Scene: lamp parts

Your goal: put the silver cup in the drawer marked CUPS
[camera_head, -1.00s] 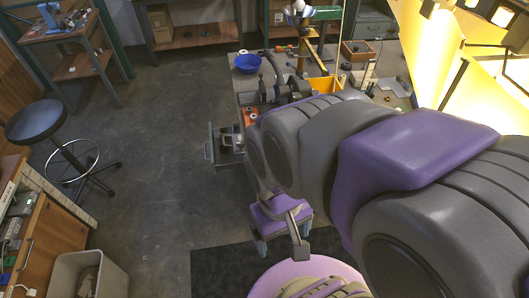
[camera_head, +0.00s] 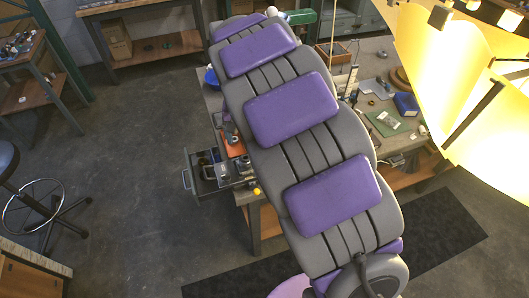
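An open drawer (camera_head: 187,181) sticks out to the left from the workbench and holds small dark and grey items. I cannot read any label on it. I cannot pick out a silver cup among these small items. My arm, grey with purple pads, runs from the lower right to the top middle and hides much of the bench. My gripper does not show, so I cannot see whether it holds anything.
An orange tray (camera_head: 233,145) lies on the bench behind the drawer, and a blue bowl (camera_head: 211,78) is partly hidden. A green mat (camera_head: 389,124) and a blue box (camera_head: 406,104) lie right of my arm. A stool (camera_head: 45,210) stands left; floor between is clear.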

